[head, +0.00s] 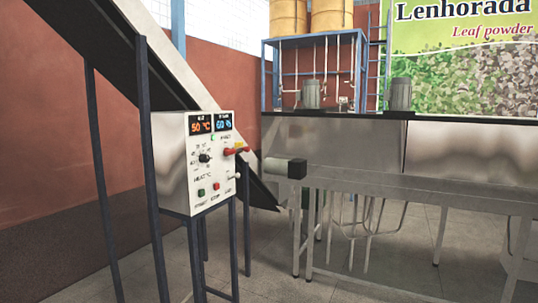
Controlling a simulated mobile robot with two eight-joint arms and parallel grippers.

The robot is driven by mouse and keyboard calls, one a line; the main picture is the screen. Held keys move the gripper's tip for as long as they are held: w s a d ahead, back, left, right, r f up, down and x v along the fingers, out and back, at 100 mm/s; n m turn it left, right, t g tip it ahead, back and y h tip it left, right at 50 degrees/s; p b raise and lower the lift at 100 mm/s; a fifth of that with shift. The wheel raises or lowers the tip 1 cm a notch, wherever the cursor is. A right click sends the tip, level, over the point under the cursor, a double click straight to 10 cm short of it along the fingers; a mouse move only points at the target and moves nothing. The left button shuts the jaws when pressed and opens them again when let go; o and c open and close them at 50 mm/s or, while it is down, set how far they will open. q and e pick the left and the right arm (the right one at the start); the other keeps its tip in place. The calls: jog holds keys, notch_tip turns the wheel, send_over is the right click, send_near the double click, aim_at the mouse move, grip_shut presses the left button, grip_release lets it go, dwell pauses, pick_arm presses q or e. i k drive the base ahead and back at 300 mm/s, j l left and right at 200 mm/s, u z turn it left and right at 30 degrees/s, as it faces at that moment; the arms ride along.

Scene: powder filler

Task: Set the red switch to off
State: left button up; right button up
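A white control box (172,165) stands on dark legs left of the middle in the head view. Its front panel carries a red switch (235,151) with a lever-like handle near the right edge. The handle lies roughly sideways, and the small lettering by it is too blurred to read its setting. Neither of my grippers shows in this view.
The panel also has an orange display (201,127), a blue display (223,123), a black knob (204,158), a green button (201,193) and a red button (216,187). A sloping conveyor (150,50) passes behind. A metal conveyor table (420,187) stands right.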

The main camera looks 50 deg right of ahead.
aim_at(227, 151)
jog(key=z, duration=1.45)
jog(key=i+l+z, duration=0.35)
jog(key=i, duration=0.3)
jog(key=i+z, duration=0.4)
jog(key=i, duration=1.1)
jog(key=i+l+u, duration=0.1)
jog(key=i+u, duration=0.25)
jog(key=i+l+u, duration=0.2)
jog(key=i+u, duration=0.15)
jog(key=i+l+u, duration=0.35)
jog(key=j, duration=0.05)
